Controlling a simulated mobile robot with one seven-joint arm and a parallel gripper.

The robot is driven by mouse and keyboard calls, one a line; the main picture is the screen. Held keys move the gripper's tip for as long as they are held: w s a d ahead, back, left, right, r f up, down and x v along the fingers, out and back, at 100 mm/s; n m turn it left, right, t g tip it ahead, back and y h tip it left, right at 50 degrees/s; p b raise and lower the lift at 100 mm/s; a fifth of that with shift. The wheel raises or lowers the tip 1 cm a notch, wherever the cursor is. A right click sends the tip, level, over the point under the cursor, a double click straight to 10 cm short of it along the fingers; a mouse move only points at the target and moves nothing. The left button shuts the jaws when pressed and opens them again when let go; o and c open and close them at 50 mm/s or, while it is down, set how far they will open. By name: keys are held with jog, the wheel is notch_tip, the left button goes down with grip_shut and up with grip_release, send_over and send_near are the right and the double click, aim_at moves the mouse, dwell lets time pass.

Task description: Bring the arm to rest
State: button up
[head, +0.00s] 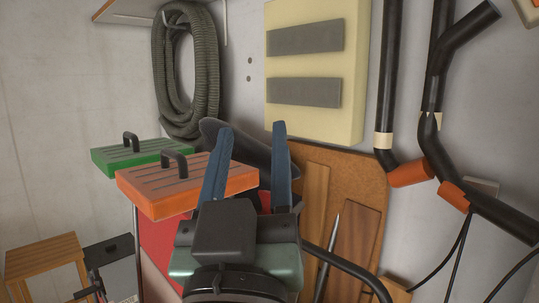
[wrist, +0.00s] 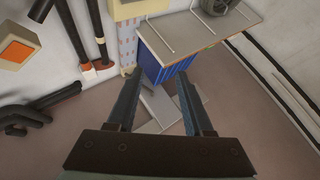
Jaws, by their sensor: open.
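My gripper (head: 248,165) points up and away in the head view, with its two blue fingers spread apart and nothing between them. In the wrist view the gripper (wrist: 158,92) is also open and empty, with the floor and some flat grey pieces seen past the fingers. In the head view the left finger overlaps the orange lid (head: 188,184) in the picture; I cannot tell how far apart they are.
A green lid (head: 130,154) lies beside the orange one. A coiled grey hose (head: 160,70) hangs on the wall. Black pipes (head: 390,80) run down at right. A wooden stool (head: 45,262) stands at lower left. The wrist view shows a blue box (wrist: 170,66) under a shelf (wrist: 200,35).

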jog(key=s+d+r+m+t, duration=0.1)
jog(key=s+r+t, duration=0.2)
jog(key=s+r, duration=0.3)
notch_tip(320, 180, up, 2)
jog(key=shift+d+r+m+y, duration=0.1)
jog(key=shift+d+m+y, duration=0.2)
jog(key=shift+d+y, duration=0.1)
dwell(0.5)
